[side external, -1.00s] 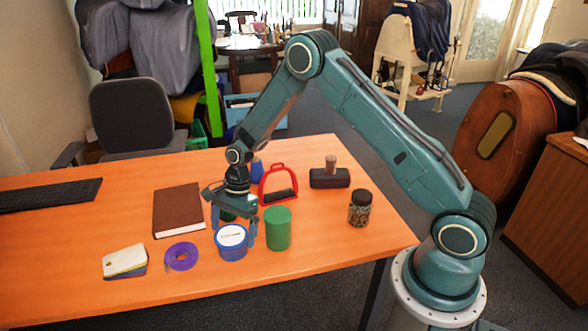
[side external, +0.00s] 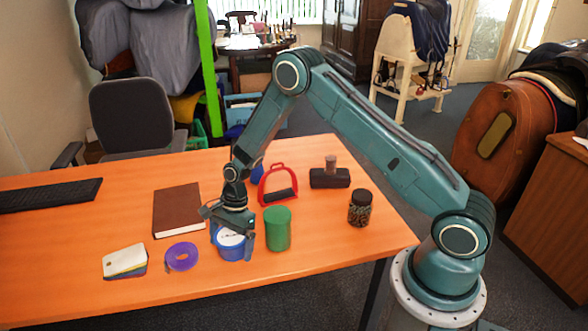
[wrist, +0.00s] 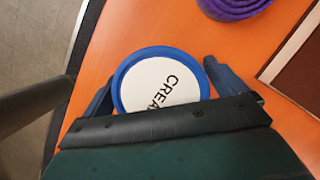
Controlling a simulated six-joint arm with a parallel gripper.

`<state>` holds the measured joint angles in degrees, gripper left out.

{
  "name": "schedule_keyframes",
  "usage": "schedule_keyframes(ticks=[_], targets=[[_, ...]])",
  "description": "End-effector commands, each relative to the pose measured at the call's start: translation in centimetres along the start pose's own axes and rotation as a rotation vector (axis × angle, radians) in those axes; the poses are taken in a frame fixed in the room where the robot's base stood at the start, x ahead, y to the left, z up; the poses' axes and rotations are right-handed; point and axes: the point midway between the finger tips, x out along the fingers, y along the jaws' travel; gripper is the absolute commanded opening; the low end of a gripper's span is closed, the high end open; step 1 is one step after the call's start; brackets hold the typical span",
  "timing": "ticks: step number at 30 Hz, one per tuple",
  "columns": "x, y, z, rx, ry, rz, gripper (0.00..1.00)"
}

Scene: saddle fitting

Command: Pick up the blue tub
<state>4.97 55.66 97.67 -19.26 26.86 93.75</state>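The blue tub (side external: 231,254) stands on the orange table with its white lid up. In the wrist view the tub (wrist: 120,73) shows a blue rim and a white lid with black letters reading "CREA", the rest hidden by my gripper. My gripper (side external: 232,240) is above the tub, pointing down, with one finger on each side of it. In the wrist view my gripper (wrist: 158,75) is open around the tub. I cannot tell whether either finger touches its wall.
A green canister (side external: 278,229) stands close to the right of the tub. A purple roll (side external: 181,257) and a stack of cards (side external: 124,261) lie to the left. A brown book (side external: 178,210), red stirrup (side external: 278,185), mallet (side external: 330,175) and jar (side external: 360,208) are also on the table.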

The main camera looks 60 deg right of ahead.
Motion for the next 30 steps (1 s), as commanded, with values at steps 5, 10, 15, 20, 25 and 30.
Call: schedule_keyframes(ticks=[5, 10, 15, 20, 25, 30], targets=[[0.0, 0.0, 0.0, 0.000, 0.000, 0.000, 0.61], [-0.1, 0.0, 0.0, 0.000, 0.000, -0.001, 0.52], [-0.1, 0.0, 0.0, -0.001, 0.000, -0.001, 0.52], [-0.7, -0.1, 0.2, -0.001, 0.000, -0.002, 0.52], [-2.1, -0.1, 0.7, -0.002, -0.001, -0.003, 0.52], [-4.4, -0.1, 1.4, -0.002, 0.000, -0.005, 0.52]])
